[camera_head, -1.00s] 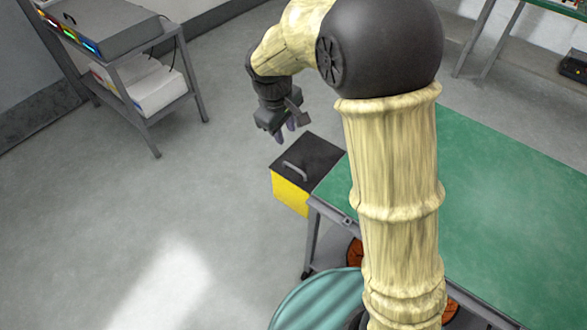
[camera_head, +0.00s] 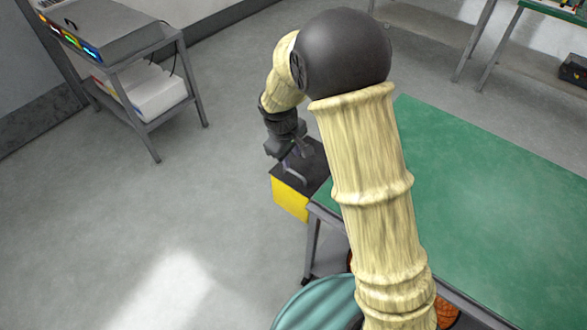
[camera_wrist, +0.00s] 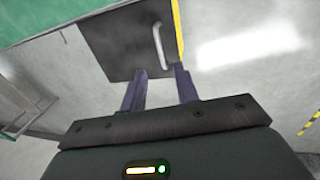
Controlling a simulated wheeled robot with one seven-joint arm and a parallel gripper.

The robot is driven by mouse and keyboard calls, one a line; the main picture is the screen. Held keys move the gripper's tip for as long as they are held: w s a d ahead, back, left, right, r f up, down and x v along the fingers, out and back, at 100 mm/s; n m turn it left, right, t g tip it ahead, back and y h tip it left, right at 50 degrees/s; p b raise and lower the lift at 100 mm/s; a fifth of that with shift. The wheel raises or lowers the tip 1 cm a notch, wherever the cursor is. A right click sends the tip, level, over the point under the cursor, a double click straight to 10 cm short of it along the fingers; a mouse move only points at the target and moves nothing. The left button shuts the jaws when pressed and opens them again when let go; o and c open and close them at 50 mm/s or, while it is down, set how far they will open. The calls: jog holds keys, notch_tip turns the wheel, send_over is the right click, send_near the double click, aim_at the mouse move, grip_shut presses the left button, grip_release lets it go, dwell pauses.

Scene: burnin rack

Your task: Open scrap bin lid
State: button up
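The scrap bin (camera_head: 290,198) is a yellow box with a flat dark lid (camera_head: 317,160). It stands on the floor at the left end of the green table, and the lid lies shut. A grey bar handle (camera_head: 294,174) is on the lid; in the wrist view the handle (camera_wrist: 160,45) runs close to the lid's yellow-edged side. My gripper (camera_head: 297,155) is above the lid near the handle. In the wrist view its two fingers (camera_wrist: 160,78) are apart with nothing between them, and the handle lies beyond their tips. Contact with the lid cannot be told.
The green table (camera_head: 480,190) stands right of the bin, its corner close to the lid. A grey cart (camera_head: 140,85) with equipment stands at the upper left. The floor (camera_head: 150,220) left of the bin is clear.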

aim_at(295, 173)
jog(key=f, duration=0.5)
jog(key=w+d+f, duration=0.1)
jog(key=f, duration=0.1)
jog(key=shift+w+f, duration=0.1)
jog(key=shift+f, duration=0.25)
jog(key=shift+c, duration=0.4)
grip_shut()
